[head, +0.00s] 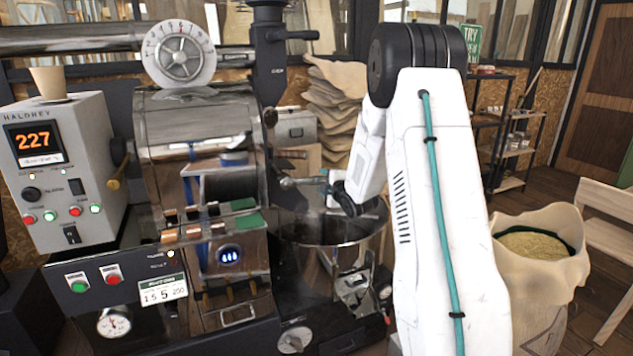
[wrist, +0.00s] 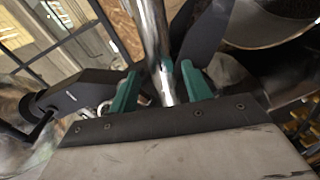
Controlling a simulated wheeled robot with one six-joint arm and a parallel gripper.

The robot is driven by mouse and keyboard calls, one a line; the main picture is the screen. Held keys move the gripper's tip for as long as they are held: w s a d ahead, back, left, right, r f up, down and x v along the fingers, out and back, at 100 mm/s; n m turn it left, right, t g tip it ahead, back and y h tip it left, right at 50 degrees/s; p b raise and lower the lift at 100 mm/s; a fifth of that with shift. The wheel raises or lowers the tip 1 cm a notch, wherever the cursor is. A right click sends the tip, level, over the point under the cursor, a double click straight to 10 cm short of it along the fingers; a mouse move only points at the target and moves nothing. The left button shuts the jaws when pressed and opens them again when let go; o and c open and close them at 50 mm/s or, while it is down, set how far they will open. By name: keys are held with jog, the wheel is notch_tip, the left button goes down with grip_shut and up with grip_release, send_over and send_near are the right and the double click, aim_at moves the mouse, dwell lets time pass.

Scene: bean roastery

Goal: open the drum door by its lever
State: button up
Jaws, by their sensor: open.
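The roaster's drum (head: 200,130) is a shiny metal cylinder at left centre in the head view. A short metal rod, apparently the door lever (head: 291,183), sticks out to its right above the round bin. My gripper (head: 322,181) is at the rod's right end, small and partly hidden by my white arm. In the wrist view my gripper (wrist: 160,85) has its two teal fingers apart, with a bright metal rod, apparently the lever (wrist: 152,38), running between them. I cannot tell whether a finger touches it. The drum door's face is not clear in either view.
The round metal cooling bin (head: 325,232) lies below my gripper. A grey control box (head: 60,175) showing 227 stands at left. Stacked sacks (head: 335,105) are behind the machine. An open sack of pale beans (head: 540,250) and a wooden chair (head: 610,225) stand at right.

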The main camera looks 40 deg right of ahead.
jog(key=v, duration=0.4)
jog(key=shift+s+a, duration=0.1)
dwell(0.4)
jog(key=s+a+f+m+g, duration=0.2)
jog(key=s+f+m+g, duration=0.6)
jog(key=s, duration=0.2)
jog(key=s+a+r+m+g+y, duration=0.1)
jog(key=s+a+r+m+g, duration=0.1)
jog(key=s+a+r, duration=0.4)
jog(key=s+a+r+m+g+y, duration=0.1)
jog(key=s+a+r, duration=0.4)
jog(key=s+a, duration=0.9)
jog(key=s+a+r+m+g+y, duration=0.1)
jog(key=s+a+r+m+g, duration=0.1)
jog(key=s+a+r, duration=0.4)
jog(key=shift+s+a+r+m+g+y, duration=0.35)
jog(key=shift+s+a+g, duration=0.35)
jog(key=shift+s+a, duration=1.4)
